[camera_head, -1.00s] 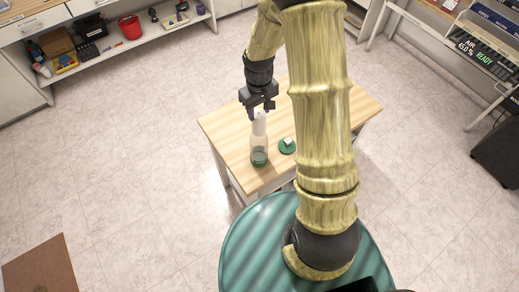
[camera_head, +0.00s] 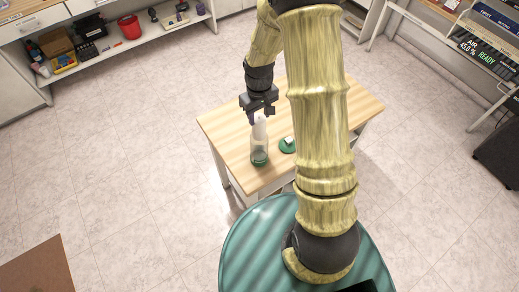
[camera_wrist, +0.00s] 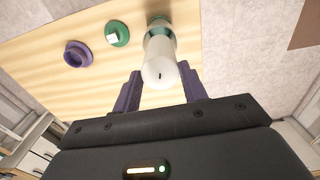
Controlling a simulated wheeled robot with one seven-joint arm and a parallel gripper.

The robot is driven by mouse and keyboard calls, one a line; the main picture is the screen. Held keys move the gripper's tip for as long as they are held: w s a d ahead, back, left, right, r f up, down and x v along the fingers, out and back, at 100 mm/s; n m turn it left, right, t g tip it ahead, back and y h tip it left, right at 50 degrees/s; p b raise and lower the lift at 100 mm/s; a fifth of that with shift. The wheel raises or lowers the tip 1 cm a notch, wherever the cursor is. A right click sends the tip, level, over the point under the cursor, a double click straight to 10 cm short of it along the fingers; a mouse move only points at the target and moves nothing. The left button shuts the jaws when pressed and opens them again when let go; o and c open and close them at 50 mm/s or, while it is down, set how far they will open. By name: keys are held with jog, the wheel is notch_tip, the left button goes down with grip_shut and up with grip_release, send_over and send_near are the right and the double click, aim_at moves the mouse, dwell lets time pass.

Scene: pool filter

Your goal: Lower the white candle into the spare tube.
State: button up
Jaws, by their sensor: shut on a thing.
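The white candle (camera_head: 260,129) is upright in my gripper (camera_head: 259,115). In the wrist view the candle (camera_wrist: 160,70) stands between the two purple fingers of my gripper (camera_wrist: 160,84), its dark wick facing the camera. A clear tube with a green base (camera_head: 259,157) stands on the table directly below the candle. The candle's lower part overlaps the tube's mouth in the head view; I cannot tell how deep it is inside. In the wrist view the tube's green part (camera_wrist: 160,22) shows behind the candle, which hides most of it.
A green round piece (camera_head: 287,146) with a small white block on it lies right of the tube on the wooden table (camera_head: 225,123). A purple ring-shaped piece (camera_wrist: 77,54) lies farther along the table in the wrist view. The tabletop left of the tube is bare.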

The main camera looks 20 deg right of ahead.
aim_at(260, 136)
jog(key=shift+f+b, duration=3.55)
jog(key=shift+f, duration=1.6)
jog(key=shift+s+f+b, duration=0.65)
jog(key=shift+f, duration=0.15)
jog(key=shift+d+f, duration=0.1)
jog(key=o, duration=1.2)
jog(key=shift+w+r, duration=0.15)
jog(key=shift+r, duration=0.3)
jog(key=shift+o, duration=0.8)
notch_tip(260, 136, up, 19)
jog(key=shift+f+b, duration=0.2)
jog(key=shift+b, duration=0.85)
jog(key=shift+w, duration=0.1)
jog(key=s+f+m+t, duration=0.2)
jog(key=s+f, duration=0.3)
jog(key=s, duration=0.8)
jog(key=shift+s+m+t, duration=0.3)
jog(key=shift+m, duration=0.5)
